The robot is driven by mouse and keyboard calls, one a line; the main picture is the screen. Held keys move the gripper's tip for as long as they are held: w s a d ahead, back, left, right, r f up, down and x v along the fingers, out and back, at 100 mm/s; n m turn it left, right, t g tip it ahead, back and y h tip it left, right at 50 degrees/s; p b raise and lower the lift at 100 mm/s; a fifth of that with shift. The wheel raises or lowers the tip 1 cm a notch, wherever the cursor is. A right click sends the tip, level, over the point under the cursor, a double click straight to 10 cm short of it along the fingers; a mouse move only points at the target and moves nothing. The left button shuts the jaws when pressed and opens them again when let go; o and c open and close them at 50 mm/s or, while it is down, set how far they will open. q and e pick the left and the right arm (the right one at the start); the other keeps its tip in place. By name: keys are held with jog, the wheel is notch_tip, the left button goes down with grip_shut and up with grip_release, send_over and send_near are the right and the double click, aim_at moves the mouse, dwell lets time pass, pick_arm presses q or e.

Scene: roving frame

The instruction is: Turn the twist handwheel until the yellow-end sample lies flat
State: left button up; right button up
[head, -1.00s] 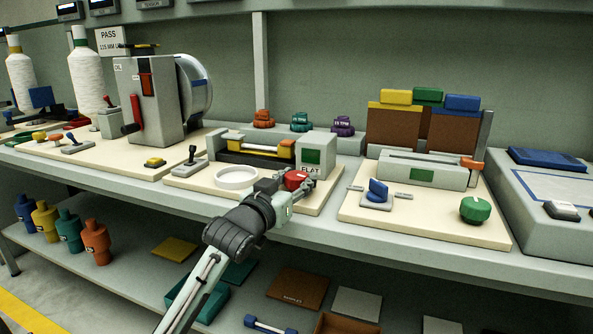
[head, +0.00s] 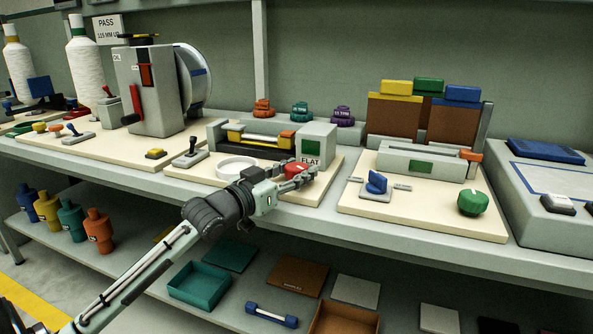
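The twist tester (head: 318,136) stands on a cream board in the middle of the bench, with a green window and the word FLAT on its box. The sample (head: 257,138) lies across its dark bed, with a yellow piece at the left end and an orange block at the right; its exact twist is too small to tell. The red handwheel (head: 297,169) is at the front of the box, partly hidden by my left gripper (head: 296,177). The fingers are at the handwheel, one on each side; whether they press on it is unclear. My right gripper is not in view.
A white ring dish (head: 237,165) and a small lever (head: 190,151) stand left of my gripper. Another board on the right carries a blue knob (head: 376,183) and a green knob (head: 473,202). A lower shelf holds trays and bottles.

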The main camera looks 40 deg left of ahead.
pick_arm(q)
jog(key=o, duration=0.5)
jog(key=shift+c, duration=0.2)
jog(key=shift+s, duration=0.1)
jog(key=s+a, duration=0.1)
jog(key=s, duration=1)
jog(key=shift+s, duration=0.35)
jog(key=shift+w, duration=0.1)
jog(key=w, duration=0.8)
jog(key=w+d, duration=0.1)
jog(key=w, duration=0.2)
jog(key=shift+w, duration=0.4)
jog(key=shift+s, duration=0.15)
